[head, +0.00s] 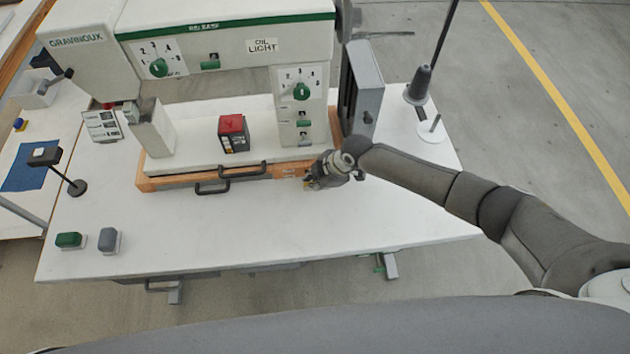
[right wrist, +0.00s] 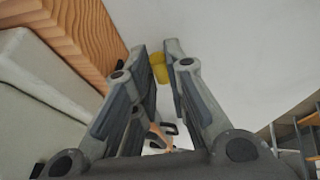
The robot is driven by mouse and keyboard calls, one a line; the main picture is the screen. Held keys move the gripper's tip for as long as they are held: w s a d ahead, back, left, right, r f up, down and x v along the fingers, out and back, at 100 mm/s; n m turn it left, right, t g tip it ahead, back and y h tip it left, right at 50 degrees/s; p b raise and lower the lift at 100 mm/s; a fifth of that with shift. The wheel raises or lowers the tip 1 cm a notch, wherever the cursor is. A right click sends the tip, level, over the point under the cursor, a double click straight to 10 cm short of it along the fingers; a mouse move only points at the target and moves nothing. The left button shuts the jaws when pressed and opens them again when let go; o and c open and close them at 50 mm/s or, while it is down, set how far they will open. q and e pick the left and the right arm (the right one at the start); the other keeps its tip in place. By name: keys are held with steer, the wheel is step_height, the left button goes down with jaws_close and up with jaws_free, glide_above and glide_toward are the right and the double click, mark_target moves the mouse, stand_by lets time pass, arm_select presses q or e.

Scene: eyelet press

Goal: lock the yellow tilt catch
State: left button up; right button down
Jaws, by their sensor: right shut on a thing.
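The yellow tilt catch (head: 308,184) shows as a small yellow bit at the right front corner of the machine's wooden base, mostly hidden by my right gripper (head: 314,180). In the right wrist view the yellow catch (right wrist: 159,68) sits between the two fingertips (right wrist: 161,58). The right gripper is shut on it. How far the catch is turned cannot be told. My left gripper is not in view.
The eyelet press (head: 220,20) stands on a wooden base (head: 160,184) with black handles (head: 212,188) in front. A red-topped block (head: 233,136) sits on its bed. Green (head: 69,240) and grey (head: 109,240) blocks lie front left. The table front (head: 290,225) is clear.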

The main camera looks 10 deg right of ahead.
steer(key=shift+w+r+g+b, duration=0.15)
steer(key=shift+w+g+b, duration=0.15)
steer(key=shift+g+b, duration=0.7)
steer(key=shift+r+m+b, duration=0.3)
steer(key=shift+r+b, duration=0.05)
steer(key=shift+b, duration=0.2)
steer(key=shift+r, duration=0.1)
steer(key=c, duration=1.5)
jaws_free()
steer(key=shift+o, duration=0.2)
steer(key=v, duration=1.2)
steer(key=shift+w, duration=0.25)
steer(key=shift+c, duration=0.2)
